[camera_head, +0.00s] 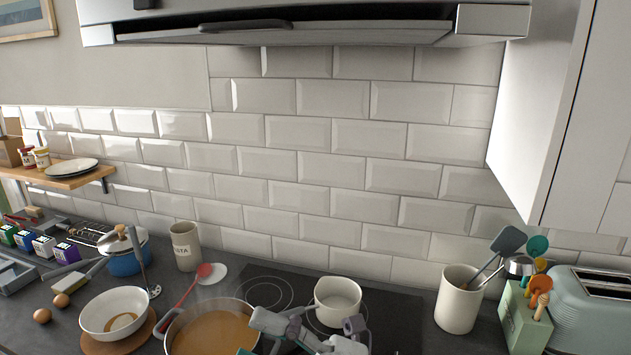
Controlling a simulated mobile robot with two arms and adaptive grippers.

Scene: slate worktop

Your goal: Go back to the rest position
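Grey gripper and arm parts show at the bottom edge, in front of the hob. My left gripper (290,328) is beside the right rim of a steel pot (168,325) of orange-brown soup. My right gripper (350,335) appears just right of it, below a white pot (338,299). The parts overlap and are cut off by the frame edge, so I cannot tell whether the fingers are open or shut. I see no object held in them.
A white bowl (113,312), loose eggs (61,300) and a blue pot (124,263) stand left. A utensil crock (457,302), green block (522,322) and toaster (590,310) stand right. The hob's right part (398,318) is clear.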

